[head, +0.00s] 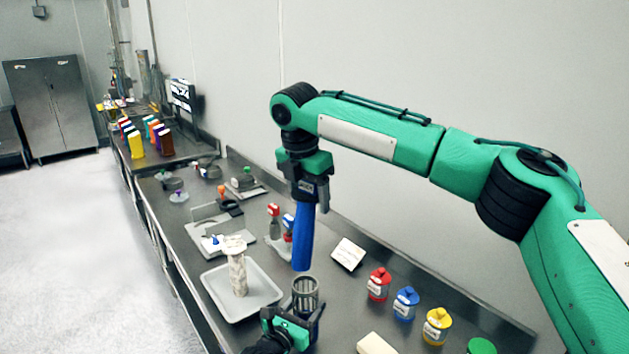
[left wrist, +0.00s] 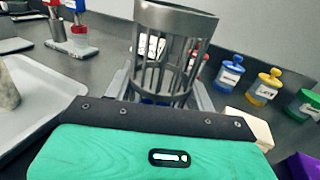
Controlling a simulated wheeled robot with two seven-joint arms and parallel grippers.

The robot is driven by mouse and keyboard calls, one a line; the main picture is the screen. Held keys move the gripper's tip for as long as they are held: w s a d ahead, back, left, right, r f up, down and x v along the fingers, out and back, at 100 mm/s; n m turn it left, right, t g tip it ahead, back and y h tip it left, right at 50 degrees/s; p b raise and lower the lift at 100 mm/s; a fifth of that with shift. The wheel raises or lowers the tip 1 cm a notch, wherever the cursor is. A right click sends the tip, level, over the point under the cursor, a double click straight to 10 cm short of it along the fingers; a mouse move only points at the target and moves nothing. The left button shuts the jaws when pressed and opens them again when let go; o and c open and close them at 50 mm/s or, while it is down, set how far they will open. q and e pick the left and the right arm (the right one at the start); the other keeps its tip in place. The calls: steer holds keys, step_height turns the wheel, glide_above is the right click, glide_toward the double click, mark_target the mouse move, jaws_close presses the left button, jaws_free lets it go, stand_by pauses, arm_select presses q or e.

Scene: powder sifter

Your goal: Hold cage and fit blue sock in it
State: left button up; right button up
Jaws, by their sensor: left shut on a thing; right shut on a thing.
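The cage (head: 306,291) is a grey slatted cylinder with an open top, standing upright. My left gripper (head: 305,314) is shut on its lower part, low over the table. The cage also fills the upper middle of the left wrist view (left wrist: 172,48), between the gripper's fingers. The blue sock (head: 303,238) is a long narrow sleeve hanging down from my right gripper (head: 308,197), which is shut on its top end. In the head view the sock's lower end appears just above the cage's rim, apart from it. The sock's position over the opening in depth is hard to tell.
A white tray (head: 217,297) with a pale mottled cylinder (head: 238,272) lies to the left. Red (head: 378,284), blue (head: 405,303) and yellow (head: 437,326) jars stand to the right. A white block (head: 348,254) lies behind. The wall is close behind the table.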

mark_target(305, 226)
steer(key=f+n+t, duration=0.1)
steer(key=s+f+n+t, duration=0.1)
steer(key=n, duration=0.1)
steer(key=shift+a, duration=0.4)
steer(key=shift+f, duration=0.9)
steer(key=shift+f, duration=0.1)
steer(key=shift+s+f, duration=0.1)
steer(key=shift+f, duration=1.2)
steer(key=shift+f, duration=0.15)
steer(key=shift+f, duration=1.35)
steer(key=shift+f, duration=0.1)
steer(key=shift+f, duration=1.4)
